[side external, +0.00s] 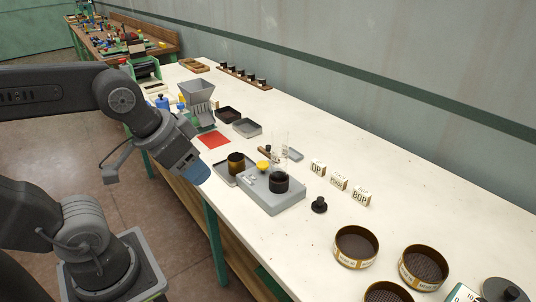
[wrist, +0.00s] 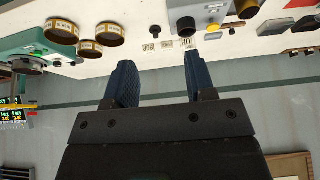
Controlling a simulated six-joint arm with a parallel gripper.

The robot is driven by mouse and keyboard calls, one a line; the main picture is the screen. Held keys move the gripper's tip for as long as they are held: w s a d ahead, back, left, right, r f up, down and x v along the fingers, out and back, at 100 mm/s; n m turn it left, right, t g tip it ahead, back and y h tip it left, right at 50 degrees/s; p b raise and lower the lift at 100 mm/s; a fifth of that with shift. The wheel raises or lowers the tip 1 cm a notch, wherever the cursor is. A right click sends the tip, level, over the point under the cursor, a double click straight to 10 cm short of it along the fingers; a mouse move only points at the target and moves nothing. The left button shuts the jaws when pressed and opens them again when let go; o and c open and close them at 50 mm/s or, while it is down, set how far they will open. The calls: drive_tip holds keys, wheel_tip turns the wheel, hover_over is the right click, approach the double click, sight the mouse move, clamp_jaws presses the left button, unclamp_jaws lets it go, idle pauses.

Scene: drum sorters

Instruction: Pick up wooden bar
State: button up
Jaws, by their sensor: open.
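In the side external view, a small brown bar-like piece (side external: 264,155) lies behind the grey device (side external: 272,190), partly hidden by the parts around it. I cannot tell for certain that it is the wooden bar. My gripper (side external: 198,173), with blue fingers, hangs in the air left of the device, apart from everything on the table. In the wrist view my gripper (wrist: 160,80) is open, with two blue fingers spread and nothing between them. The view looks past them to the wall and table.
A brown cup (side external: 236,163) stands beside the device. Label blocks (side external: 339,182), a black knob (side external: 319,205) and several round sieves (side external: 356,246) lie to the right. A red mat (side external: 213,140), dark tray (side external: 228,114) and hopper (side external: 196,92) stand farther back. The table's right rear is clear.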

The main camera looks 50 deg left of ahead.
drive_tip(key=shift+r, duration=0.1)
drive_tip(key=w+a+r+m+g+y, duration=0.1)
drive_tip(key=w+a+r+m+g, duration=0.2)
drive_tip(key=w, duration=0.8)
drive_tip(key=m+g+y, duration=0.3)
drive_tip(key=m, duration=1)
hover_over(269, 146)
drive_tip(key=d, duration=0.5)
wheel_tip(269, 146, down, 15)
drive_tip(key=shift+g, duration=0.3)
drive_tip(key=x, duration=0.8)
drive_tip(key=shift+w+a, duration=0.1)
drive_tip(key=shift+w, duration=0.3)
drive_tip(key=shift+a+x, duration=0.15)
drive_tip(key=shift+x, duration=1.15)
drive_tip(key=shift+a+x, duration=0.15)
drive_tip(key=shift+x, duration=1.15)
drive_tip(key=shift+w+r, duration=0.1)
drive_tip(key=shift+r, duration=0.05)
clamp_jaws()
drive_tip(key=shift+r, duration=0.1)
